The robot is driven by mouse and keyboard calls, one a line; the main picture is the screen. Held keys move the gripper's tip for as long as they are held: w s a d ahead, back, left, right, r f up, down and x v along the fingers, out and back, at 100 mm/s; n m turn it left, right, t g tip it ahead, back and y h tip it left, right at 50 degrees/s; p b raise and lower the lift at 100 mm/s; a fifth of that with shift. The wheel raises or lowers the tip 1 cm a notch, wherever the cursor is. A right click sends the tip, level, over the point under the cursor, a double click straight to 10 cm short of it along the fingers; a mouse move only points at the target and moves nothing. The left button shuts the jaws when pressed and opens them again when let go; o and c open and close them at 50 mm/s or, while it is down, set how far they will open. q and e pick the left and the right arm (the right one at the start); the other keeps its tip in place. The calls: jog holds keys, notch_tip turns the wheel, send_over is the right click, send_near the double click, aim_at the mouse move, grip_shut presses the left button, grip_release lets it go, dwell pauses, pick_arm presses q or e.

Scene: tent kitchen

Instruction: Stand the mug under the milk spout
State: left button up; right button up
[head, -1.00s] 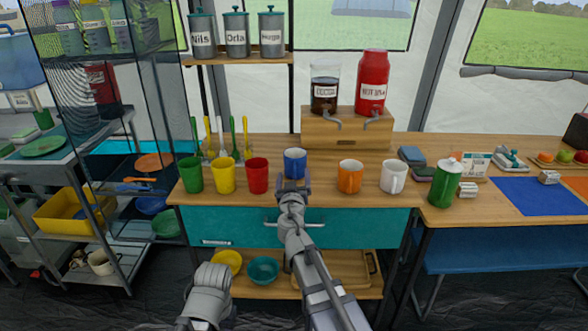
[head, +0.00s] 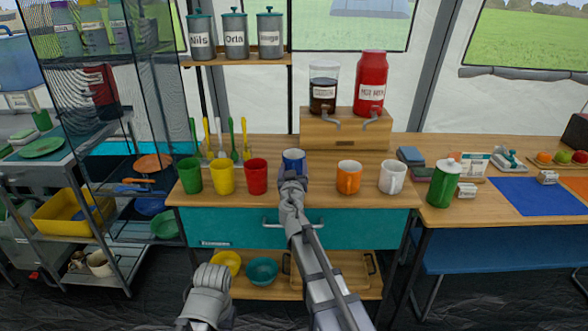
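The blue mug (head: 293,158) stands upright on the wooden counter. My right gripper (head: 292,181) is at its near side and hides its lower part; I cannot tell whether the fingers are closed on it. The red dispenser (head: 370,82), whose label seems to read hot milk, stands on a wooden stand (head: 345,130) behind and right of the mug. Its grey spout (head: 372,119) sticks out over the counter. A clear dispenser (head: 323,88) of dark liquid stands left of it with its own spout (head: 331,124).
Green (head: 190,176), yellow (head: 222,177) and red (head: 256,176) cups stand left of the blue mug. Orange (head: 348,178) and white (head: 392,178) mugs stand right of it. Upright coloured utensils (head: 233,140) stand behind the cups.

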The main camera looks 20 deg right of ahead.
grip_shut()
dwell(0.4)
dwell(0.7)
